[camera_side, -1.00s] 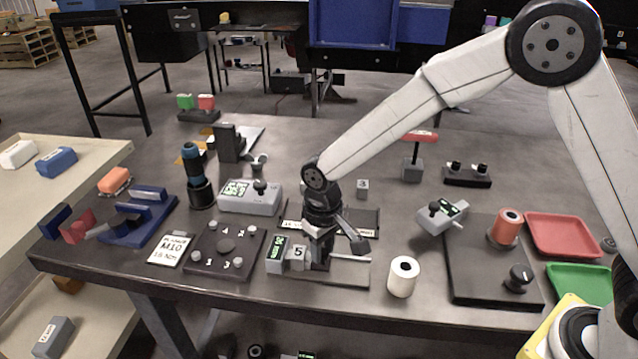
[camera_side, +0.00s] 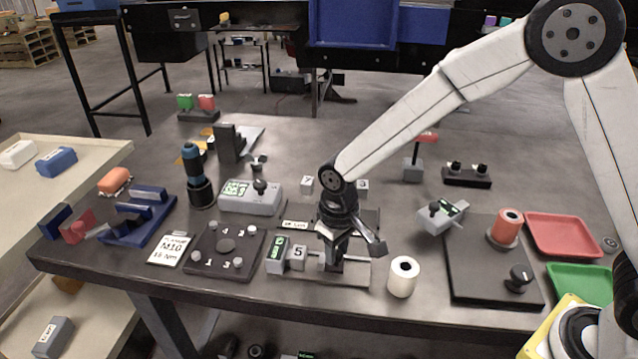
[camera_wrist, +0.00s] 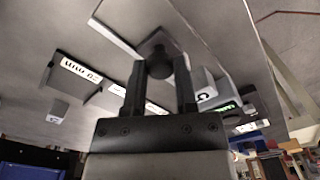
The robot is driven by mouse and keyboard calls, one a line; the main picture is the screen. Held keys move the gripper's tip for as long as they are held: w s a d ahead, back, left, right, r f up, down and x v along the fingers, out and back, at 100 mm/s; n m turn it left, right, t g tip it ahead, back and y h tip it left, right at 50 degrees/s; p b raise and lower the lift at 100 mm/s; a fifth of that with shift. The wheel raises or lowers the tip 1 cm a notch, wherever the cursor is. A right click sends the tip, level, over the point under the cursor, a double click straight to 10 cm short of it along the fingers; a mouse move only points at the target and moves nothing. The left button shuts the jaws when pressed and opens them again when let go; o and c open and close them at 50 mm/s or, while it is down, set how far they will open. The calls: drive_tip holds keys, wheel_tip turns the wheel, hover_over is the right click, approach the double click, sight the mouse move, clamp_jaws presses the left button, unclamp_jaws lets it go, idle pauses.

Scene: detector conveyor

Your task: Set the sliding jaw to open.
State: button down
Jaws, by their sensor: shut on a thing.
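My gripper (camera_side: 336,258) points down over a low grey plate (camera_side: 356,278) near the table's front edge. In the wrist view its two dark fingers (camera_wrist: 160,82) are shut on a dark round knob (camera_wrist: 160,65), which appears to be the sliding jaw's handle. The gripper hides most of the jaw in the side view. A grey block marked 5 (camera_side: 298,257) and a small green-lit display (camera_side: 277,254) stand at the plate's left end. A gap lies between the block and my gripper. I cannot read the display clearly.
A white roll (camera_side: 403,278) stands just right of the plate. A dark button panel (camera_side: 225,262) lies to the left. A black board with a red spool (camera_side: 507,228) is further right.

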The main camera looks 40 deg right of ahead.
sight(344, 268)
drive_tip(key=shift+s+d, duration=0.5)
drive_tip(key=shift+c, duration=1.9)
unclamp_jaws()
drive_tip(key=shift+r, duration=0.15)
wheel_tip(344, 268, up, 8)
drive_tip(key=shift+f, duration=0.2)
drive_tip(key=shift+d, duration=0.1)
drive_tip(key=s+d+f+m+t, duration=0.1)
drive_tip(key=s+d+f+t, duration=0.1)
drive_tip(key=s+d, duration=0.9)
drive_tip(key=shift+s+d+f+m+t, duration=0.25)
drive_tip(key=shift+d+f+m, duration=0.2)
drive_tip(key=shift+d, duration=0.8)
